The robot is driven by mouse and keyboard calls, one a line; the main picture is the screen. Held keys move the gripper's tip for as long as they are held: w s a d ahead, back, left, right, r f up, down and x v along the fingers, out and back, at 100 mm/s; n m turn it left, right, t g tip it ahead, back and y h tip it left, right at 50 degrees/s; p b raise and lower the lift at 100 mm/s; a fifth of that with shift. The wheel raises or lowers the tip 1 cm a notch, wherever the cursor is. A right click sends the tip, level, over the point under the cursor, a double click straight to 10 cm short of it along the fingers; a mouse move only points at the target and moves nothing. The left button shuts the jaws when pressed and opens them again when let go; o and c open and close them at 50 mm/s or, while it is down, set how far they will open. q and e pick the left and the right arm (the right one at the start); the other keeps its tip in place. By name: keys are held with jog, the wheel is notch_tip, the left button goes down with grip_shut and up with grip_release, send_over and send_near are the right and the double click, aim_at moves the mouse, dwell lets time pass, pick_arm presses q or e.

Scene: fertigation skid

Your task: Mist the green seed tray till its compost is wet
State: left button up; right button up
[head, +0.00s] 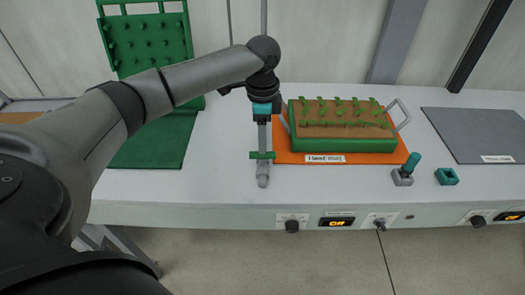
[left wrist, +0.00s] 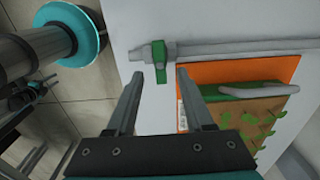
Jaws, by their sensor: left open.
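The green seed tray (head: 345,143) stands on an orange mat with a "Hand mist" label, holding light brown compost (head: 320,131) and rows of seedlings. Part of the tray also shows at right in the left wrist view (left wrist: 228,92). A grey pipe (head: 262,173) with a green lever (head: 257,155) lies left of the tray. My left gripper (head: 262,118) hangs over this pipe. In the left wrist view its fingers (left wrist: 160,76) are apart, with the green lever (left wrist: 159,62) showing just beyond and between the tips. Nothing is seen gripped. My right gripper is not in view.
A green pegged rack (head: 150,42) and green mat (head: 145,152) are at left. A teal-handled lever (head: 408,167) and a teal square holder (head: 447,176) stand right of the tray. A grey mat (head: 478,135) lies farther right. Knobs and a display (head: 337,223) line the front edge.

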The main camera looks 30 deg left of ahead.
aim_at(263, 158)
pick_arm(q)
jog(key=shift+f+b, duration=0.35)
jog(key=shift+f, duration=1.75)
jog(key=shift+c, duration=0.3)
grip_shut()
